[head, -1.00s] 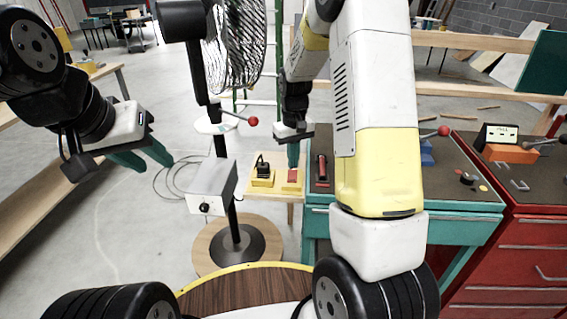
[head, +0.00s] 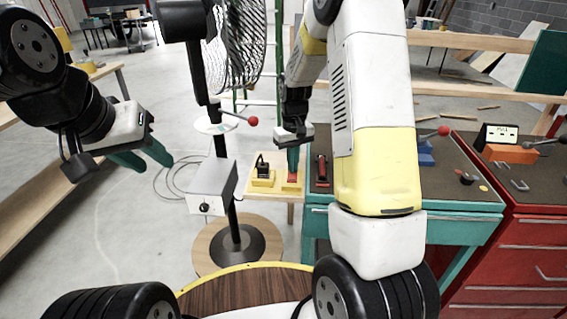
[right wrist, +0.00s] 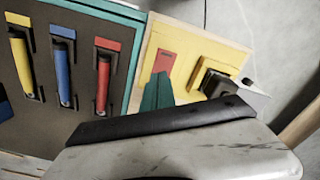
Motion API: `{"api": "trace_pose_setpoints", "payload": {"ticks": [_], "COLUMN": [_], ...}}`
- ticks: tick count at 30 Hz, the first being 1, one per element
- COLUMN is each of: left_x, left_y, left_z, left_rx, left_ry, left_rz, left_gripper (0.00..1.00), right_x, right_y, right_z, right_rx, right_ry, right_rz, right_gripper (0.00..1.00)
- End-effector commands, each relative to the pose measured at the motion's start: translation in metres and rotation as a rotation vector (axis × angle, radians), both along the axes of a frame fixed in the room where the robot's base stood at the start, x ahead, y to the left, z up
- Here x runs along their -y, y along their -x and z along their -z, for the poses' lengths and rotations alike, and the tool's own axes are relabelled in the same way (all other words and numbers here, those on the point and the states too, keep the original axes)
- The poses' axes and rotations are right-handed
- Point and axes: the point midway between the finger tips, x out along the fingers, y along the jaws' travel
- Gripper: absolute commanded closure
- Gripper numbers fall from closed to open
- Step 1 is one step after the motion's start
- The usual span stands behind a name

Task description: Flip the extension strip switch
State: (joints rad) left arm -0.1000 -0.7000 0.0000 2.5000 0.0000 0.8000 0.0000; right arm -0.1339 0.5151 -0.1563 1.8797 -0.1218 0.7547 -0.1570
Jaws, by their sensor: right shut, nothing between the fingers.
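The yellow extension strip (head: 262,182) lies on a small wooden stand beside the teal cabinet. A black plug (head: 263,166) stands in it, and its red switch (head: 291,179) is at the right end. In the right wrist view the red switch (right wrist: 165,62) and the black plug (right wrist: 216,82) lie side by side. My right gripper (head: 293,170) is shut and empty, its teal fingertips pointing down at the red switch. In the right wrist view the fingertips (right wrist: 159,78) overlap the switch's near edge; I cannot tell if they touch. My left gripper (head: 146,160) is open and empty, far left of the strip.
A wire fan (head: 232,50) and a grey box (head: 212,187) on a black pole stand left of the strip. The teal cabinet (head: 460,218) on the right holds colored-handled tools (right wrist: 103,85). A cable loop (head: 172,178) lies on the floor.

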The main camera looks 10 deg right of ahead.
Motion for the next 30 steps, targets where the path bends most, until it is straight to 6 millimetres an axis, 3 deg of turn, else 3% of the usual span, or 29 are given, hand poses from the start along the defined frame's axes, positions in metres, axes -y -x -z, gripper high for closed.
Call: {"api": "trace_pose_setpoints", "payload": {"ticks": [11, 30], "left_x": [0.000, 0.000], "left_y": [0.000, 0.000], "left_z": [0.000, 0.000], "left_rx": [0.000, 0.000], "left_ry": [0.000, 0.000], "left_rz": [0.000, 0.000], "left_gripper": [0.64, 0.64], "right_x": [0.000, 0.000], "right_y": [0.000, 0.000], "right_z": [0.001, -0.050], "right_rx": [0.000, 0.001], "right_ry": [0.000, 0.000], "right_rz": [0.000, 0.000], "right_gripper": [1.00, 1.00]}}
